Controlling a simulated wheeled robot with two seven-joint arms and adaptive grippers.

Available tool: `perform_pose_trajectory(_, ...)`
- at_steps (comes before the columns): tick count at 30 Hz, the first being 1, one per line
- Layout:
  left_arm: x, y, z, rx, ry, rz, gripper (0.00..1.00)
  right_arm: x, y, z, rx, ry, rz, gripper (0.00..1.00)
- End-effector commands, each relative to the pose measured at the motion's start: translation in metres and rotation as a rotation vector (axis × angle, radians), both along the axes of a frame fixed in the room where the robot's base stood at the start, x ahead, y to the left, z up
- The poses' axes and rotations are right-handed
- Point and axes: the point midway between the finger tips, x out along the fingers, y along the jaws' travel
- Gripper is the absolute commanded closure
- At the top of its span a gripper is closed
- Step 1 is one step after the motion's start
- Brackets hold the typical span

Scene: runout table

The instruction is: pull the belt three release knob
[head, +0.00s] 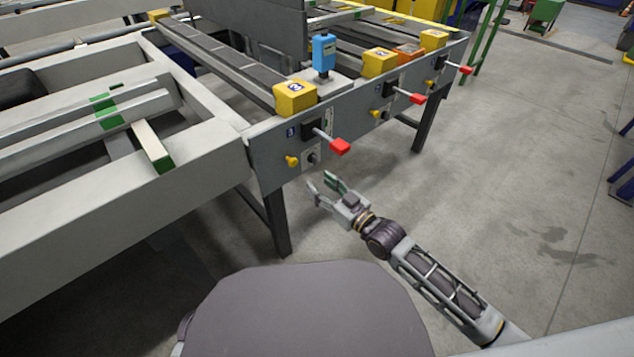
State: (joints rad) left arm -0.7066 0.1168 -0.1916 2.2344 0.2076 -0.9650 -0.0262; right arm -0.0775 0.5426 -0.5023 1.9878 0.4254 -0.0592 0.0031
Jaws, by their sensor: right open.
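Three yellow knobs stick out low on the grey front panel (268,160) of the runout table: a near one (291,161), a middle one (376,115) and a far one (430,83). The blue number labels are too small to read surely, so I cannot tell which knob is belt three's. My right gripper (320,181) is open and empty, in front of and below the near knob in the picture, apart from the panel. Its fingers point toward the table. My left gripper is not in view.
Red-tipped levers (340,146), (417,98), (466,70) jut from the panel near each knob. Yellow end blocks (295,97) and a blue device (323,54) stand on top. A dark table leg (277,222) stands below. The floor (500,170) to the right is clear.

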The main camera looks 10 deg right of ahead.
Motion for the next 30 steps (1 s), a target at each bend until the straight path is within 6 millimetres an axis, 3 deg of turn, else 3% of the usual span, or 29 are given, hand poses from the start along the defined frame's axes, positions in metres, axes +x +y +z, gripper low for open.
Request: perform_pose_trajectory(30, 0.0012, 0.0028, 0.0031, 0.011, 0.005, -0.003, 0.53, -0.0098, -0.0029, -0.0045, -0.021, 0.032, -0.007, 0.53)
